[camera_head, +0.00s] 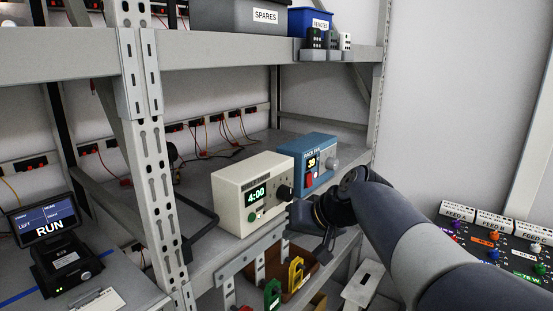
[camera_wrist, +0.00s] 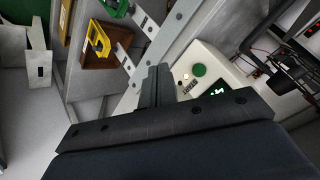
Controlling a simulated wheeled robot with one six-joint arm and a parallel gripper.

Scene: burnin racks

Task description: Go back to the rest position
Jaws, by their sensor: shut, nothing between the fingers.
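My gripper (camera_wrist: 154,82) is shut and empty in the wrist view, its dark fingers together. In the head view my arm reaches in from the lower right, and its dark wrist end is beside the right front of the cream timer box (camera_head: 237,204). That box shows 4:00 in green and has a green button and a dark knob. In the wrist view the box (camera_wrist: 228,62) lies just beyond the fingers to the right; I cannot tell the gap. A blue rack fan box (camera_head: 315,177) reading 39 stands behind it, partly hidden by my arm.
A steel upright (camera_head: 152,150) stands left of the boxes. A RUN screen (camera_head: 46,222) is at left. Green (camera_head: 272,294) and yellow (camera_head: 295,273) handled pieces hang below the shelf. A feed panel (camera_head: 492,245) is at right. Spares (camera_head: 250,17) and blue (camera_head: 308,20) bins sit above.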

